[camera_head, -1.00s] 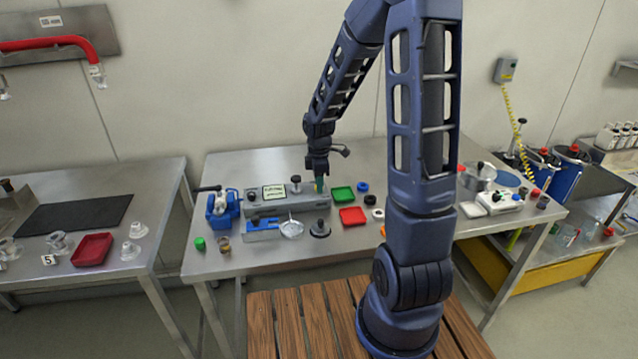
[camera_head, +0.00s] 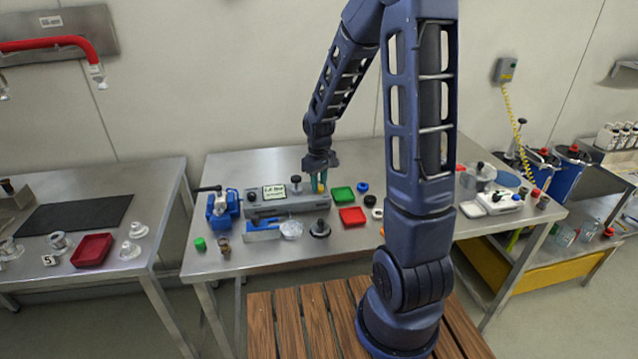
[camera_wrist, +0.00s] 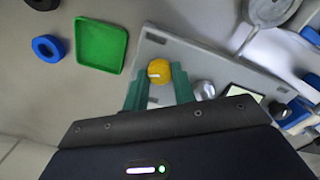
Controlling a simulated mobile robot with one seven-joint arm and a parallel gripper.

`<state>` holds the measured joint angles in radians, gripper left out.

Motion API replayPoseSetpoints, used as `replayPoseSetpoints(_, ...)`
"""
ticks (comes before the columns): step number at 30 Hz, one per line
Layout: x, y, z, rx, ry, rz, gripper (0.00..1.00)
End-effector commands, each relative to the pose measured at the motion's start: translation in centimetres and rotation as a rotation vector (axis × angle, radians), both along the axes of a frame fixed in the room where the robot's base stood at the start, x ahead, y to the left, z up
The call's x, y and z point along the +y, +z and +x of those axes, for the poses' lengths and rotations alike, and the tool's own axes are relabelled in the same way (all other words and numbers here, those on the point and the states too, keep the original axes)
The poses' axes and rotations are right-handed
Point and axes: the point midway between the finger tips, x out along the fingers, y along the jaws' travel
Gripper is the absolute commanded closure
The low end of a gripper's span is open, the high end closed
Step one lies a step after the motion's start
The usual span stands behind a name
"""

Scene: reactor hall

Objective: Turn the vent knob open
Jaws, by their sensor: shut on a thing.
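The vent knob, seen as a round yellow knob with a white mark (camera_wrist: 159,71), sits on the grey console (camera_wrist: 150,48) near one end of its top. In the head view the yellow knob (camera_head: 321,188) shows at the right end of the console (camera_head: 285,207). My gripper (camera_wrist: 158,82) is shut on the yellow knob, with a teal finger on either side of it. In the head view my gripper (camera_head: 318,180) points down onto the console from above. The console's small display (camera_head: 274,191) shows green and dark text, too small to read surely.
A green tray (camera_head: 342,194), a red tray (camera_head: 352,216) and a blue ring (camera_head: 363,187) lie right of the console. A black knob (camera_head: 296,179) stands on the console left of my gripper. A blue device (camera_head: 222,207) stands at its left end.

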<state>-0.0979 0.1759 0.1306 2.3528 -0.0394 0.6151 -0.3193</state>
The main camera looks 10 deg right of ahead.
Motion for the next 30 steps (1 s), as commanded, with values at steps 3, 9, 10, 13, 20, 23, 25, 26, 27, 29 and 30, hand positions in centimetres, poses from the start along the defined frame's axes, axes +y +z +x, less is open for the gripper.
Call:
replayPoseSetpoints(3, 0.05, 0.07, 0.06, -0.002, -0.106, 0.000, 0.96)
replayPoseSetpoints(9, 0.02, 0.07, 0.08, -0.002, -0.297, 0.000, 0.96)
replayPoseSetpoints(10, 0.03, 0.07, 0.08, -0.002, -0.325, 0.000, 0.96)
replayPoseSetpoints(13, -0.02, 0.07, 0.10, -0.002, -0.422, 0.001, 0.96)
replayPoseSetpoints(20, -0.02, 0.08, 0.10, -0.002, -0.639, 0.001, 0.96)
replayPoseSetpoints(23, -0.06, 0.08, 0.10, -0.002, -0.730, 0.001, 0.96)
replayPoseSetpoints(25, -0.03, 0.08, 0.10, -0.003, -0.789, 0.001, 0.96)
replayPoseSetpoints(26, -0.03, 0.08, 0.10, -0.003, -0.814, 0.001, 0.96)
replayPoseSetpoints(27, -0.04, 0.08, 0.10, -0.003, -0.846, 0.001, 0.96)
replayPoseSetpoints(29, -0.07, 0.08, 0.11, -0.002, -0.890, 0.001, 0.96)
replayPoseSetpoints(30, -0.09, 0.08, 0.10, -0.002, -0.918, 0.001, 0.96)
